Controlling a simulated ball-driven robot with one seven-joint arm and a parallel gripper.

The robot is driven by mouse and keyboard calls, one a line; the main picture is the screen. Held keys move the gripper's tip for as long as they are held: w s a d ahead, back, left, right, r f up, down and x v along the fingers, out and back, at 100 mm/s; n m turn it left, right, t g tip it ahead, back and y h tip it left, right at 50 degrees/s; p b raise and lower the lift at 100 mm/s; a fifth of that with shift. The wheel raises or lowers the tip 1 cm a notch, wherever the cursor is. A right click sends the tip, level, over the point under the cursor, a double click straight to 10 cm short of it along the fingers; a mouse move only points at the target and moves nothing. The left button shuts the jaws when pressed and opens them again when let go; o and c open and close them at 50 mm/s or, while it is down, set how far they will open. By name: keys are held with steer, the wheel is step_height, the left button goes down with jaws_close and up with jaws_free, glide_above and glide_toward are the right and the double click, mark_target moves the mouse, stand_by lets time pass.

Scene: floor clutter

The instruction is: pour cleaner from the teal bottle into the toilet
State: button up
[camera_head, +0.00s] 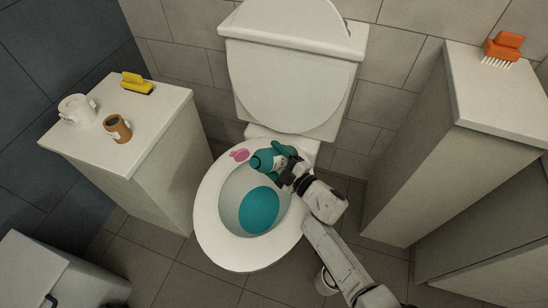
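The teal bottle (267,161) is held tilted over the back of the white toilet bowl, its neck end pointing left and down. My gripper (287,172) is shut on it, reaching in from the lower right; part of the bottle is hidden behind the fingers. The toilet (222,249) has its lid up against the tank. A teal patch of liquid (259,210) fills the bottom of the bowl. I cannot make out a stream leaving the bottle. A small pink thing (239,155) lies on the back left of the rim.
A left cabinet (75,145) bears a toilet roll (77,109), a brown roll (117,128) and a yellow brush (136,83). A right cabinet (478,75) bears an orange brush (504,49). A light cylinder (325,282) stands by my arm. Floor left of the toilet is clear.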

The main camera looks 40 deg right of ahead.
mark_target(265, 168)
steer(key=shift+a+r+m+p, duration=0.35)
steer(key=shift+r+m+p, duration=0.55)
steer(key=shift+p, duration=0.1)
steer(key=a+m+p, duration=0.2)
steer(key=m, duration=0.1)
steer(key=shift+s+r+m, duration=0.2)
steer(key=shift+r+m, duration=0.1)
steer(key=shift+r, duration=0.05)
steer(key=a+m, duration=0.2)
steer(key=m, duration=0.1)
steer(key=a+f+m+p, duration=0.1)
steer(key=shift+s+f+m, duration=0.1)
steer(key=shift+s+m, duration=0.15)
steer(key=shift+m, duration=0.15)
steer(key=shift+r+p, duration=1.35)
steer(key=shift+r, duration=0.1)
